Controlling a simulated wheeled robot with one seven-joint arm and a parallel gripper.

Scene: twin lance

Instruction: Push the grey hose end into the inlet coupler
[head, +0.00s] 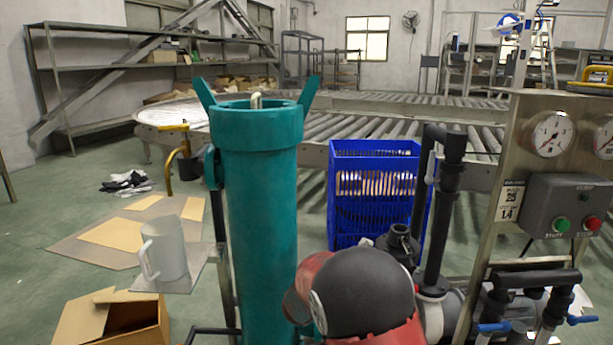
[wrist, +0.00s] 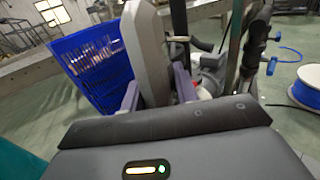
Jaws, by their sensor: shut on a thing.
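In the wrist view my gripper (wrist: 158,88) has its two purple-grey fingers on either side of a long pale grey piece (wrist: 148,48). It is shut on this piece, which looks like the grey hose end. In the head view a black fitting with an upright mouth (head: 398,241), probably the inlet coupler, sits behind the red and black rounded part of my arm. That part hides my gripper and the held piece there. I cannot tell how the piece lies against the coupler.
A tall teal cylinder (head: 257,220) stands left of the fitting. A blue crate (head: 345,220) is behind it. Black pipes (head: 446,200) and a gauge panel (head: 535,110) rise on the right. An open carton (head: 110,322) and a clear jug (head: 165,250) are at left.

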